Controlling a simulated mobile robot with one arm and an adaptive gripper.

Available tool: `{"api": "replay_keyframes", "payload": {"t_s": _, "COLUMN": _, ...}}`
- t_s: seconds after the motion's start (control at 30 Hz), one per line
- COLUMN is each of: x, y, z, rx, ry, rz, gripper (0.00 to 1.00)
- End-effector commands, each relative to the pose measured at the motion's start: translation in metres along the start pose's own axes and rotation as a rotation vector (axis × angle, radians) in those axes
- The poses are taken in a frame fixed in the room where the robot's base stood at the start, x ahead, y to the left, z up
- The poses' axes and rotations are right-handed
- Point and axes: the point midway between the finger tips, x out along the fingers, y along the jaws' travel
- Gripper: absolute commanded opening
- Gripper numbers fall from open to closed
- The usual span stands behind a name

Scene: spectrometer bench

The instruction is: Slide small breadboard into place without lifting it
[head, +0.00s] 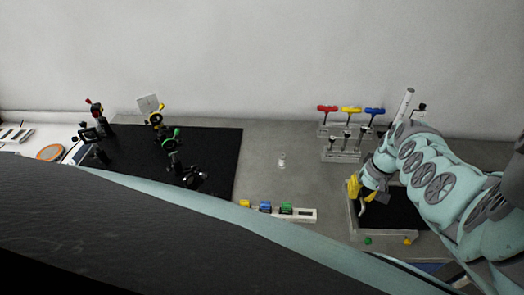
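The small breadboard (401,217) appears to be the black-topped board at the right, with a pale grey edge around it. It lies on the grey bench. My arm crosses above its back and right part and hides some of it. My gripper (366,196) is down at the board's left edge, close to a yellow piece (353,186). I cannot tell whether the gripper touches the board or the yellow piece. Its fingers are small and partly hidden, so its opening is unclear.
A large black board (215,160) at the left carries several optic mounts. A rack (343,148) with red, yellow and blue T-handles stands behind. A white strip (300,214) with coloured blocks lies at the front. A small clear item (282,161) stands mid-bench. Bare bench surrounds it.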

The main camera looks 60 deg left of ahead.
Motion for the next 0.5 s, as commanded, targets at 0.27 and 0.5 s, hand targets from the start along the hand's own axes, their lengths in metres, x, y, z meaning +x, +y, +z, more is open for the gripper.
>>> {"api": "replay_keyframes", "payload": {"t_s": 0.27, "x": -0.0001, "y": 0.0003, "z": 0.0001, "rx": 0.001, "ry": 0.0, "rz": 0.0, "gripper": 0.0}}
{"api": "replay_keyframes", "payload": {"t_s": 0.5, "x": -0.0009, "y": 0.0005, "z": -0.0002, "rx": 0.001, "ry": 0.001, "rz": 0.002, "gripper": 0.0}}
